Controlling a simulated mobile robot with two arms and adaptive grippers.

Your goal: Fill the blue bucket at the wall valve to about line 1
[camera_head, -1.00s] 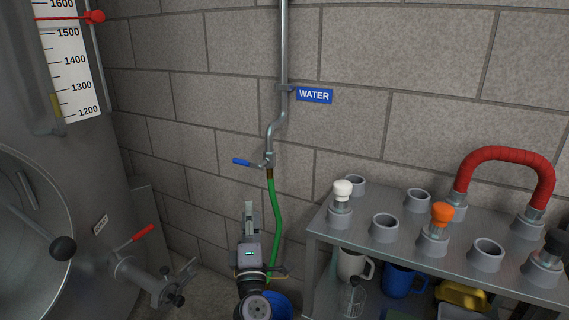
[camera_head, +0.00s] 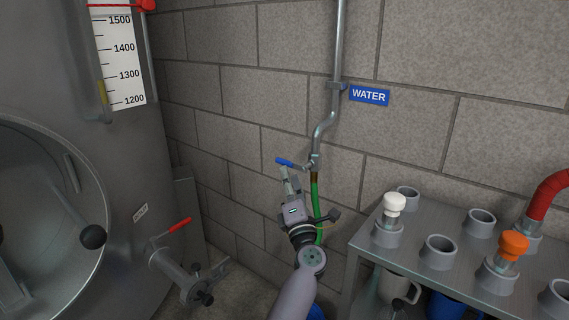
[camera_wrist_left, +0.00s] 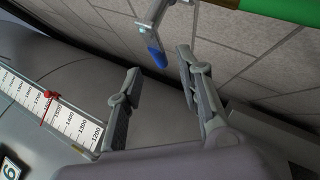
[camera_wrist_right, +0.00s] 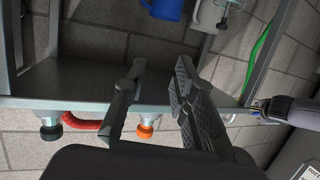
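The wall valve's blue lever (camera_head: 288,162) points left from the steel water pipe (camera_head: 327,125), below the WATER sign. A green hose (camera_head: 315,195) hangs from the valve. Only a sliver of the blue bucket (camera_head: 316,312) shows at the bottom edge, beside my arm; its lines and water level are hidden. My left gripper (camera_head: 288,180) is just below the lever. In the left wrist view its fingers (camera_wrist_left: 160,66) are open, with the lever (camera_wrist_left: 157,56) seen beyond the gap between them; I see no contact. My right gripper (camera_wrist_right: 157,66) is open and empty, near the rack.
A metal rack (camera_head: 405,262) with several cups and capped fittings stands at the right. Mugs and jugs sit on its lower shelf. A steel tank (camera_head: 120,190) with a red-handled outlet valve (camera_head: 178,226) stands at the left. The wall between is clear.

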